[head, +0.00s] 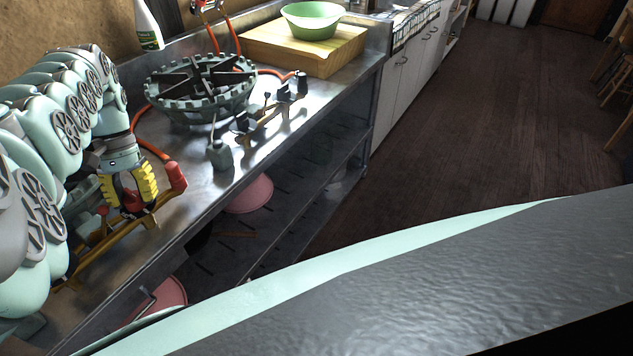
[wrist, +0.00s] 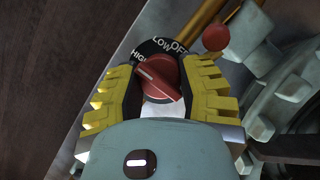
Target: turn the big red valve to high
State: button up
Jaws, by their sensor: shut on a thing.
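The big red valve (wrist: 160,78) is a knob on a black dial (wrist: 158,46) marked HIGH, LOW and OFF in the wrist view. Its raised bar slants, with its upper-left end by the word HIGH. My gripper (wrist: 158,70) has one yellow ribbed finger on each side of the knob and is shut on it. In the head view my gripper (head: 130,190) is at the front edge of the metal counter, with red showing between its fingers. The fingers partly hide the valve there.
A smaller red knob (wrist: 215,37) is close to the right finger. The gas burner (head: 200,85) stands on the counter just behind, with brass pipes and orange hoses around. A green bowl (head: 313,20) sits on a wooden board (head: 300,52). The floor (head: 480,120) on the right is clear.

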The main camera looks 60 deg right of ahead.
aim_at(131, 192)
jog(key=o, duration=1.2)
notch_tip(131, 192, up, 9)
jog(key=shift+a+f, duration=0.1)
jog(key=shift+f, duration=0.1)
jog(key=shift+s+r, duration=0.1)
jog(key=shift+r, duration=0.55)
